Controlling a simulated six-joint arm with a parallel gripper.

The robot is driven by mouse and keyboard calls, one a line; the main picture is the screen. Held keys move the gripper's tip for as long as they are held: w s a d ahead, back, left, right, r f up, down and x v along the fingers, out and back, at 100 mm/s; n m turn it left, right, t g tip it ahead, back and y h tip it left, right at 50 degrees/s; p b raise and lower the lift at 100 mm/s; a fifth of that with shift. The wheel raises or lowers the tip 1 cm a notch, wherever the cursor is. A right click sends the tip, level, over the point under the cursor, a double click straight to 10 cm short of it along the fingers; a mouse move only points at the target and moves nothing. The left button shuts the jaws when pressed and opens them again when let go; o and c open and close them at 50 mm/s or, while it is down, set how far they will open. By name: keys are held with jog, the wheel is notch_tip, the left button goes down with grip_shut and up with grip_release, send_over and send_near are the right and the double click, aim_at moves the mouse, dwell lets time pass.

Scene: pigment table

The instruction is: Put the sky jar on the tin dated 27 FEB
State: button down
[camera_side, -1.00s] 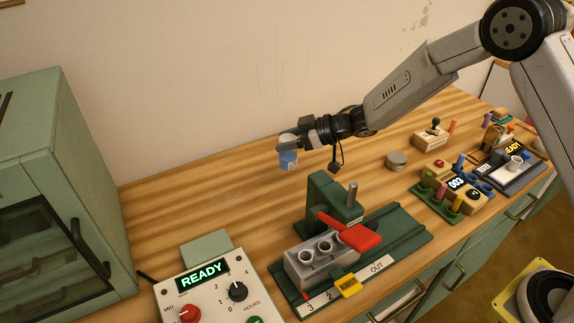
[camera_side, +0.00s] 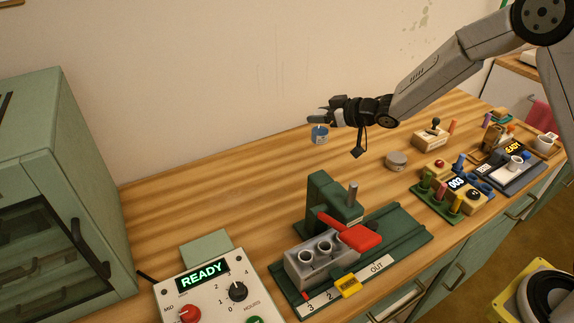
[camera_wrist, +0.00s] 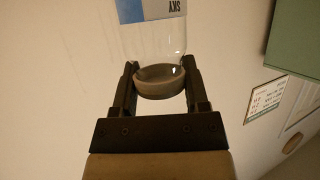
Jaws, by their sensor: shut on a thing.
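My gripper (camera_side: 322,118) is shut on the sky jar (camera_side: 319,135), a small clear jar with blue in it, held in the air above the back of the table. In the wrist view the jar (camera_wrist: 155,38) shows a blue and white label reading SKY, and its grey lid (camera_wrist: 159,82) sits between the fingers of my gripper (camera_wrist: 159,68). A round grey tin (camera_side: 396,161) stands on the table to the right of the jar and lower in the picture. No date on it can be read from here.
A green press with a red lever (camera_side: 358,236) and a grey block with holes (camera_side: 318,262) stands at the front middle. A control box reading READY (camera_side: 205,285) and a green cabinet (camera_side: 60,190) are at left. Stamps and racks (camera_side: 455,185) crowd the right. Wood around the tin is clear.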

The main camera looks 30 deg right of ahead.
jog(key=s+d+m+t+h, duration=0.15)
jog(key=d+m+h, duration=0.5)
jog(key=d, duration=0.65)
jog(key=m+g+h, duration=0.2)
jog(key=m+h, duration=0.2)
jog(key=h, duration=0.2)
send_over(397, 157)
jog(key=shift+w+d+f, duration=0.1)
jog(key=shift+d+f, duration=0.05)
jog(key=shift+f, duration=4.2)
jog(key=shift+f+y, duration=0.1)
jog(key=shift+y, duration=0.15)
jog(key=shift+c, duration=0.5)
grip_release()
jog(key=v, duration=1.2)
